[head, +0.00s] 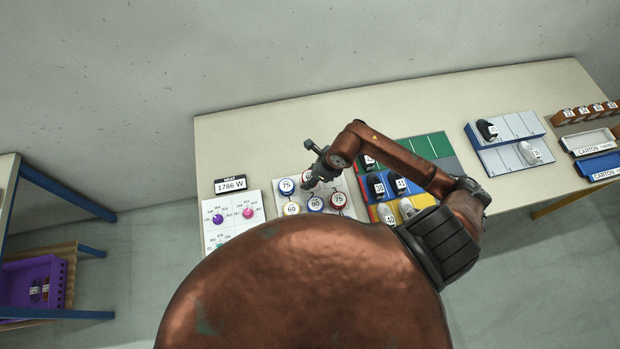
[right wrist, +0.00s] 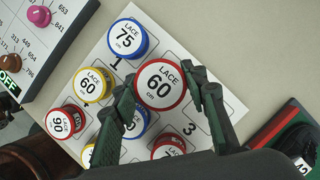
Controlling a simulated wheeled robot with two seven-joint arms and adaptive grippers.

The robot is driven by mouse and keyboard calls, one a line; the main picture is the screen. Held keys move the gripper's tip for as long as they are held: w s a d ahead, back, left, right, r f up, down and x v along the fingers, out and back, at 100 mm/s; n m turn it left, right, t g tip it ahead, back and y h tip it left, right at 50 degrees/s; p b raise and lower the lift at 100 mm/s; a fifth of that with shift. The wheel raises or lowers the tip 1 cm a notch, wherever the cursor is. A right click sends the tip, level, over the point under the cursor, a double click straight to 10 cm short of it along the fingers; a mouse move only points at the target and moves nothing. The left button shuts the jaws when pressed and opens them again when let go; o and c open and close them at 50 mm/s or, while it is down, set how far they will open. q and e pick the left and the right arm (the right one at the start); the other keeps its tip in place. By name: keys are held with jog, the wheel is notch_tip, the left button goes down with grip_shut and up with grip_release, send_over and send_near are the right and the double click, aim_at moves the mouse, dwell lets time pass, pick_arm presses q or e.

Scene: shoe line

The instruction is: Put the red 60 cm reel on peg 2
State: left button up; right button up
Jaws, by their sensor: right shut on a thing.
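The red reel marked LACE 60 cm (right wrist: 160,86) is between the fingers of my right gripper (right wrist: 165,90), which is shut on it. In the right wrist view it covers the top-row middle place of the white peg board (right wrist: 178,50), between labels 1 and 3. Whether it sits on the peg or hangs above cannot be told. In the head view my right gripper (head: 315,172) is over the board's far edge, and the reel is mostly hidden behind it. Peg 2 itself is hidden. My left gripper is not in view.
A blue 75 reel (right wrist: 127,38) stands on the left at place 1. A yellow 60 reel (right wrist: 92,84), a red 90 reel (right wrist: 64,121) and a blue 90 reel (head: 315,204) stand nearby. A dial panel (head: 229,216) lies left; shoe trays (head: 430,146) lie right.

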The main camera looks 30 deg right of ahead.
jog(key=shift+w+d+f, duration=0.2)
jog(key=shift+w+f, duration=0.15)
jog(key=shift+f, duration=0.1)
notch_tip(320, 180, down, 3)
jog(key=shift+w+d+p, duration=0.1)
jog(key=shift+p, duration=0.35)
jog(key=shift+f, duration=0.15)
jog(key=shift+f, duration=0.1)
jog(key=shift+f+b, duration=0.4)
jog(key=shift+b, duration=0.05)
jog(key=shift+f, duration=0.1)
jog(key=o, duration=1.2)
jog(key=shift+c, duration=0.2)
